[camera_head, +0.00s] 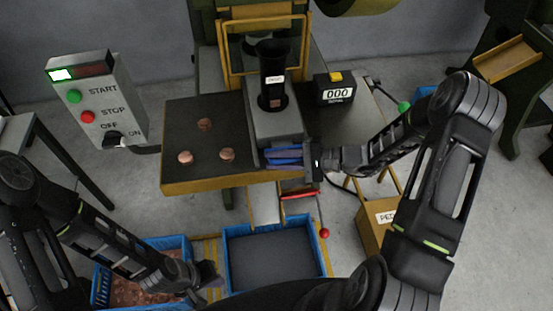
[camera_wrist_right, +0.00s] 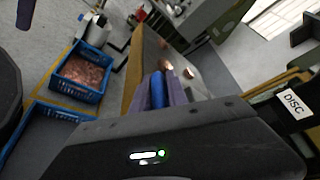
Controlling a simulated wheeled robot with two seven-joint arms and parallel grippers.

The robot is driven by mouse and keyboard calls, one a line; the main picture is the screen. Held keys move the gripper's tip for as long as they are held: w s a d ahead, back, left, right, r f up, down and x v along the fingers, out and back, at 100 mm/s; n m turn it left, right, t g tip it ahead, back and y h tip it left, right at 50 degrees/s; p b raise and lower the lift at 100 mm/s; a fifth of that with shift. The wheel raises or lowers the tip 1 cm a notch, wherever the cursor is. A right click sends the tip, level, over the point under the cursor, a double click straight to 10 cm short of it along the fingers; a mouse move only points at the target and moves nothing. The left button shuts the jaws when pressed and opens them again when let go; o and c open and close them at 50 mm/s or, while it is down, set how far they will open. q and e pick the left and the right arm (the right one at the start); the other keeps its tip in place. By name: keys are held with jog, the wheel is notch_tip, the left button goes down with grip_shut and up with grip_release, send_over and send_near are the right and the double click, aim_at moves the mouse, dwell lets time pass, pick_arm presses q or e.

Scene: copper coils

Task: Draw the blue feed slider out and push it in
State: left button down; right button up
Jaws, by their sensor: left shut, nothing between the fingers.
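The blue feed slider (camera_head: 284,155) is at the front of the press, below the black tube (camera_head: 273,80). My right gripper (camera_head: 285,157) reaches it from the right. In the right wrist view, its two fingers lie close along both sides of the blue slider (camera_wrist_right: 157,90), with no clear gap, and appear shut on it. How far the slider is drawn out is hard to tell, as the fingers cover part of it. My left gripper (camera_head: 212,280) is shut and empty, low over the area between the two blue crates.
Several copper discs (camera_head: 227,155) lie on the dark table (camera_head: 180,125). A control box (camera_head: 100,98) stands at left, a counter (camera_head: 335,90) at right. A crate of copper pieces (camera_head: 178,243) and an empty-looking blue crate (camera_head: 275,228) are below. A red-knobbed lever (camera_head: 324,233) hangs near my right gripper.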

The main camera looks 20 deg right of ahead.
jog(key=shift+f, duration=0.1)
grip_shut()
jog(key=shift+s, duration=0.1)
jog(key=shift+f, duration=0.15)
dwell(0.6)
jog(key=shift+s, duration=0.2)
jog(key=s+a, duration=0.1)
jog(key=s, duration=0.7)
jog(key=shift+a+b, duration=0.15)
jog(key=shift+b, duration=0.15)
jog(key=shift+o, duration=2)
grip_release()
jog(key=shift+s, duration=0.1)
jog(key=shift+o, duration=0.7)
